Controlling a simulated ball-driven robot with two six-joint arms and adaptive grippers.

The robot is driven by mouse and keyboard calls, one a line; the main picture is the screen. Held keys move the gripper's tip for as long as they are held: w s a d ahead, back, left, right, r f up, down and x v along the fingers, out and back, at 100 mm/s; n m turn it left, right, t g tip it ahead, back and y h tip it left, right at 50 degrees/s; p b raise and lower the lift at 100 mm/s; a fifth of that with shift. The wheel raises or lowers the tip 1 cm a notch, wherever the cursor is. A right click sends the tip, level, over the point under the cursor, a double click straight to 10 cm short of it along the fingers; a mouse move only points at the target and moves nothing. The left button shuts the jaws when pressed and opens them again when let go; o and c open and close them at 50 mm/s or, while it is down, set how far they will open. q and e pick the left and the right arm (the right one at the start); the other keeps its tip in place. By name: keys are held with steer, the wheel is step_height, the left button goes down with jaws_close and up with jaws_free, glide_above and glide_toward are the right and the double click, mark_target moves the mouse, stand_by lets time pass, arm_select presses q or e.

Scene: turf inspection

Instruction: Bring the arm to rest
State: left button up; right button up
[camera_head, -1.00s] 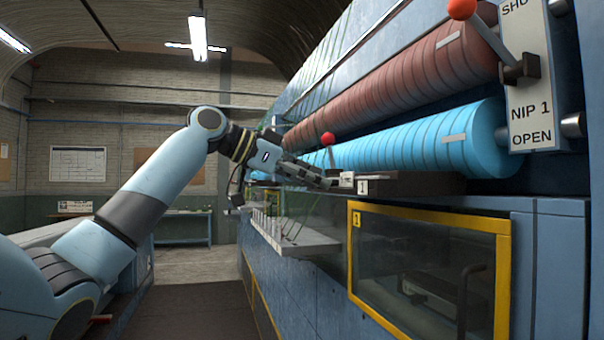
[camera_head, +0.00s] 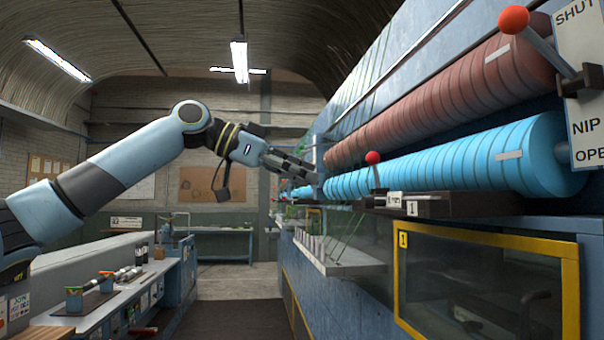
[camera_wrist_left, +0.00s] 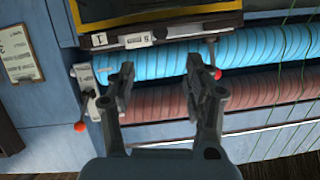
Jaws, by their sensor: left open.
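My left arm reaches in from the left in the head view. Its gripper (camera_head: 288,163) is in front of the blue-sided machine, near the cyan roller (camera_head: 440,160). In the left wrist view the two fingers of this gripper (camera_wrist_left: 163,85) stand apart with nothing between them. Behind them are the cyan roller (camera_wrist_left: 165,62) and the dark red roller (camera_wrist_left: 170,105). I cannot tell whether the fingertips touch anything. My right gripper is in neither view.
A red-knobbed lever (camera_head: 373,158) stands by the cyan roller, and a larger one (camera_head: 513,19) is at the upper right. A pale shelf (camera_head: 340,258) juts from the machine. A bench (camera_head: 120,290) with small tools lies at the left. The aisle floor (camera_head: 235,314) is clear.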

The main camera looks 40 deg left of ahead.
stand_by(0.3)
arm_select(q)
step_height(320, 180, down, 38)
steer(key=w+n+g+b, duration=0.25)
steer(key=n+b, duration=0.25)
steer(key=b, duration=0.5)
steer(key=s+a+f+n+g+y+b, duration=0.1)
steer(key=s+f+n+y+b, duration=0.3)
steer(key=f, duration=1.3)
steer(key=s+f+n+g+b, duration=0.15)
steer(key=s+f, duration=0.35)
steer(key=f, duration=1.2)
steer(key=s+d+f+g+y+b, duration=0.1)
steer(key=s+f+b, duration=0.1)
steer(key=s+f, duration=0.75)
steer(key=s+d+f+g+y+b, duration=0.1)
steer(key=s+d+f+b, duration=0.1)
steer(key=s+f, duration=0.8)
steer(key=s+d+f+g+y+b, duration=0.1)
steer(key=s+d+f, duration=0.2)
steer(key=s+f, duration=0.6)
steer(key=s+d+f+m+g+y+b, duration=0.1)
steer(key=s+d+f+g+y+b, duration=0.1)
steer(key=s+f, duration=0.7)
steer(key=s+d, duration=0.1)
steer(key=s, duration=0.5)
steer(key=shift+s+d+f+b, duration=0.15)
steer(key=shift+d+b, duration=0.15)
steer(key=shift+d, duration=0.05)
